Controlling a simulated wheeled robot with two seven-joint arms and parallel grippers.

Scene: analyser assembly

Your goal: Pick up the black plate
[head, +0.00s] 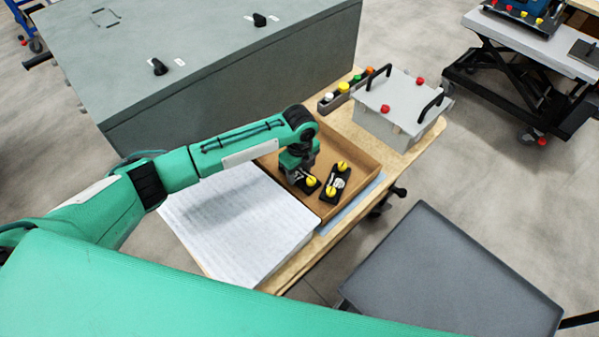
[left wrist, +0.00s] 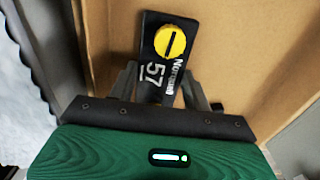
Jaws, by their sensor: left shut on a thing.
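A black plate (head: 312,188) with a yellow knob is in the open brown box (head: 356,146), under my left gripper (head: 303,177). In the left wrist view the black plate (left wrist: 152,41) shows its yellow slotted knob, the number 57 and white lettering. My left gripper (left wrist: 158,88) is shut on this plate, with a finger on each side of it. I cannot tell whether the plate touches the box floor. My right gripper is not in view.
A white sheet-covered block (head: 235,218) lies left of the box on the wooden table. A grey lidded case (head: 398,98) with black handles and a strip of coloured knobs (head: 343,88) stand behind. A large grey cabinet (head: 220,70) is at the back left, a dark grey surface (head: 455,275) at right.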

